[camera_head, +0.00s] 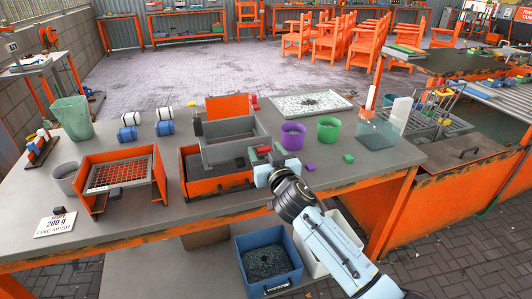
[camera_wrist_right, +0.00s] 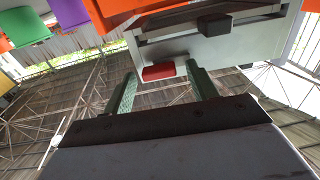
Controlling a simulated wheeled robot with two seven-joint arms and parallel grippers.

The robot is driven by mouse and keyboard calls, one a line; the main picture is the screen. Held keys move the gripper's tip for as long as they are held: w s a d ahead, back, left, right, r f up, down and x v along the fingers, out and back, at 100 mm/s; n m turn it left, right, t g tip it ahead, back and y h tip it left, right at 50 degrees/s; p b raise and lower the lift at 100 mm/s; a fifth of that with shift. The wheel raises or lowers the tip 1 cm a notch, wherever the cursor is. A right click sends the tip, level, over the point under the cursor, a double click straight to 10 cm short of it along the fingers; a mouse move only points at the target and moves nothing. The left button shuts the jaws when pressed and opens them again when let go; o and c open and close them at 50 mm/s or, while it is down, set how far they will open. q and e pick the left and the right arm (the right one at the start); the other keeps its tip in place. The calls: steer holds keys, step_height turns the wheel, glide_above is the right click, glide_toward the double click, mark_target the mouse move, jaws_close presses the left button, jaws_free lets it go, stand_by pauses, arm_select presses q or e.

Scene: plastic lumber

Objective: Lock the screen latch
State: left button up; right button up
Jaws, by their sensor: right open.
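The screen unit is an orange box (camera_head: 217,184) with a grey tray-like frame (camera_head: 236,150) on top, at the middle of the bench. A small red piece (camera_wrist_right: 158,72), which looks like the latch, sits on the unit's grey side in the right wrist view. A black knob (camera_wrist_right: 214,24) is close to it. My right gripper (camera_wrist_right: 160,82) is open, its green fingers on either side of the red piece; I cannot tell if they touch it. In the head view my right gripper (camera_head: 265,157) is at the unit's right side and partly hides it. My left gripper is not in view.
A purple cup (camera_head: 293,136) and a green cup (camera_head: 328,129) stand right of the unit, with small purple and green blocks nearby. An orange stand with a mesh screen (camera_head: 120,174) is at left. A blue bin (camera_head: 268,260) is below the bench.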

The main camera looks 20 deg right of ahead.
steer(key=c, duration=1)
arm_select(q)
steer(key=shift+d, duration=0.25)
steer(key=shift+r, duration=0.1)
arm_select(e)
steer(key=shift+n, duration=0.4)
steer(key=shift+n+p, duration=0.35)
steer(key=shift+n, duration=0.65)
steer(key=n, duration=0.3)
steer(key=shift+a+p, duration=0.1)
steer(key=shift+p, duration=0.3)
steer(key=shift+n, duration=1.2)
steer(key=n+p, duration=0.1)
steer(key=n, duration=0.3)
steer(key=shift+a+f, duration=0.1)
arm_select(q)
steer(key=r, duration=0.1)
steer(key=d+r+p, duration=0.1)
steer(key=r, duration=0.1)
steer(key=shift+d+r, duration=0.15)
arm_select(e)
steer(key=n, duration=0.5)
steer(key=shift+f+n, duration=0.15)
steer(key=shift+n, duration=0.25)
